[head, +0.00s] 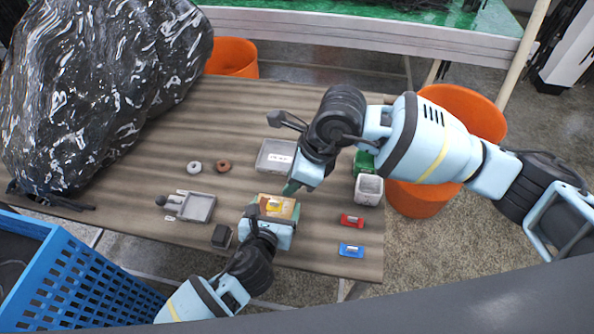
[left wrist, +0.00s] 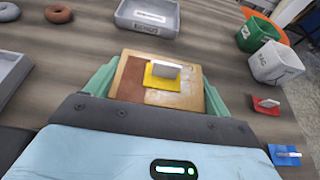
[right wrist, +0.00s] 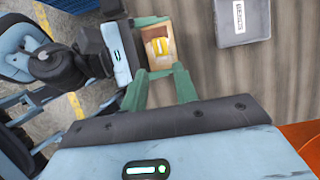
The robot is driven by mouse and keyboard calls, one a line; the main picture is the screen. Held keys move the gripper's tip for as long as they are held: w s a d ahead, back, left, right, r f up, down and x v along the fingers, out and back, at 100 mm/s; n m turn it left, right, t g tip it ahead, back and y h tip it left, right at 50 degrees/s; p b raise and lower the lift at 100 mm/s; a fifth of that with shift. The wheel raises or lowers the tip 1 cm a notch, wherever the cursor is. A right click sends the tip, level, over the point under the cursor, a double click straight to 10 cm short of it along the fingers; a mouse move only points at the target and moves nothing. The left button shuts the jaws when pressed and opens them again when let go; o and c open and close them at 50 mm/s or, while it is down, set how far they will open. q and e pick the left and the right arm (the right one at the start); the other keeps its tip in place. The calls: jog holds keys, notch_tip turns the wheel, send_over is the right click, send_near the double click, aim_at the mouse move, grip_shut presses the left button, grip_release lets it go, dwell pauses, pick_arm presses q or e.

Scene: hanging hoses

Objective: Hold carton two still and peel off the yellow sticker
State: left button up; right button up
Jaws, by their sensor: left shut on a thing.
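A tan and brown carton (head: 289,213) sits on the wooden table, with a yellow sticker (head: 273,204) on its top. In the left wrist view the carton (left wrist: 194,102) shows a pale worn patch, and the yellow sticker (left wrist: 152,82) has a raised white tab. I cannot read a number on it. My left gripper (head: 270,220) is shut on the carton, a green finger on either side. My right gripper (head: 292,187) is just beyond the carton, pointing down. In the right wrist view its green fingers (right wrist: 160,88) are apart with nothing between them.
Red (head: 352,220) and blue (head: 351,250) tabbed pieces lie to the right. Behind them stand a white bin (head: 368,190) and a green bin (head: 363,163). Grey trays (head: 270,168) (head: 197,208), two rings and a dark block (head: 221,236) occupy the table. A blue crate (head: 70,290) stands front left.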

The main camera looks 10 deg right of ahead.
aim_at(276, 202)
jog(key=x, duration=1)
grip_shut()
dwell(1.0)
